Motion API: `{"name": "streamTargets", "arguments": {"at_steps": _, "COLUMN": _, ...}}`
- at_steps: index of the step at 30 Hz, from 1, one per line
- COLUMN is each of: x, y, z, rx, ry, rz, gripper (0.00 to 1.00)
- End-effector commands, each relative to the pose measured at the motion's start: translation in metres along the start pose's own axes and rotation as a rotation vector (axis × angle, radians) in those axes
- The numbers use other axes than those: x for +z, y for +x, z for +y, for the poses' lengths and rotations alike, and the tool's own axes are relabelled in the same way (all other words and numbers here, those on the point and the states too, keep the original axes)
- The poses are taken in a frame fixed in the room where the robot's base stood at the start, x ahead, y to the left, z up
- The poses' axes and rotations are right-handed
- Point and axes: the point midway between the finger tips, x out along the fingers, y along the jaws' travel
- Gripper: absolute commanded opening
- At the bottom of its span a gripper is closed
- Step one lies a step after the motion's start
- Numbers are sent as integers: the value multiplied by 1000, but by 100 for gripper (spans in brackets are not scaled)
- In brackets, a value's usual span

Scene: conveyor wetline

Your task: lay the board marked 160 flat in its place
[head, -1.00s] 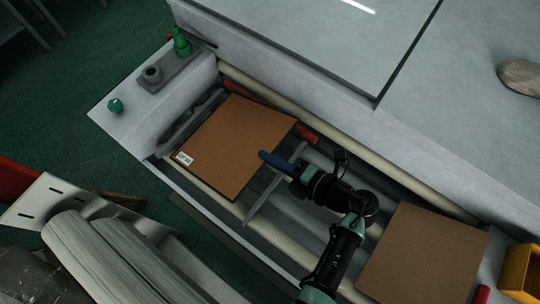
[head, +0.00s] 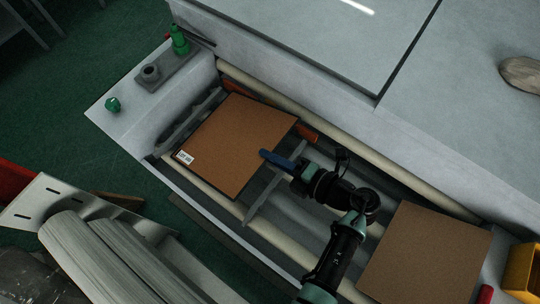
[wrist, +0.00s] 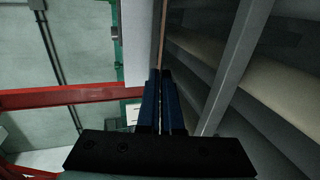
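A brown board (head: 236,143) with a small white label (head: 185,156) at its left corner is over the roller bed in the head view. The label's print is too small to read. My gripper (head: 270,156) has its blue fingers at the board's right-hand edge. In the wrist view the board (wrist: 163,35) shows edge-on as a thin brown strip running between the two blue fingers (wrist: 160,85), which are closed on it. I cannot tell whether the board touches the rollers below. A second brown board (head: 425,258) lies at the lower right, with no label visible.
Pale rollers (head: 400,180) and grey bars run along the frame. A big grey cover (head: 310,40) borders the bed above. A green bottle-shaped part (head: 179,40) and a green knob (head: 112,104) stand at the left end. A yellow bin (head: 522,272) is at the right.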

Motion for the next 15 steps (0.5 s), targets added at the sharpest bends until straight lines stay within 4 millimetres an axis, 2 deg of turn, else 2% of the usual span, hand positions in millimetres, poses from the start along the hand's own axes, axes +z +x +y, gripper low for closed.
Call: {"name": "streamTargets", "arguments": {"at_steps": 15, "x": 8, "y": 0, "z": 1, "rx": 3, "ry": -2, "rz": -3, "gripper": 0}}
